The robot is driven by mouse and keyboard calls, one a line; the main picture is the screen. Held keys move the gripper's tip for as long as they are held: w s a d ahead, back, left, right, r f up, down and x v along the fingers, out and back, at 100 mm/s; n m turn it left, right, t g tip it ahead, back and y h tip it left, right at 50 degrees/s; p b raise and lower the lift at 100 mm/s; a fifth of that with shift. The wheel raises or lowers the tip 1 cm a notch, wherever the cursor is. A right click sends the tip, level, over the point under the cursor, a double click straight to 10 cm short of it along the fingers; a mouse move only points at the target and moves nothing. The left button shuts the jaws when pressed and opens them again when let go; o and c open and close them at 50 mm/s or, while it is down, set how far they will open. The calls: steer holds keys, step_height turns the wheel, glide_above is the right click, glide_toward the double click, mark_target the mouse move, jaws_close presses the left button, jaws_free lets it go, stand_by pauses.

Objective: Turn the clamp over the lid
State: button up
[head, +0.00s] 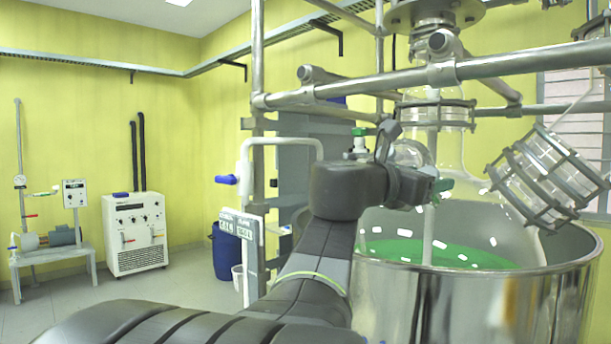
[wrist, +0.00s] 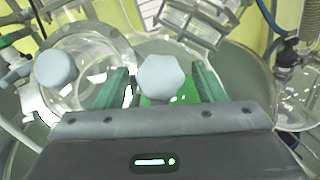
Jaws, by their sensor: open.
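My gripper (wrist: 162,72) shows in the wrist view with two green fingers apart. A pale grey six-sided knob (wrist: 160,78), which looks like part of the clamp, sits between the fingers, with gaps on both sides. A round glass port or lid (wrist: 90,60) lies to its left, with a second pale round knob (wrist: 55,68) at its rim. In the head view my gripper (head: 441,188) is at the upper glass of the reactor (head: 447,150), above the steel vessel. My arm hides the clamp and most of the lid there.
The steel vessel (head: 455,305) holds green contents (head: 390,250). Steel rails (head: 420,78) cross above and behind my gripper. A clamped glass joint (head: 550,170) stands to the right. A white chiller (head: 135,235) and open floor lie at the left.

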steer(key=shift+w+d, duration=0.2)
steer(key=shift+d, duration=0.2)
steer(key=c, duration=1)
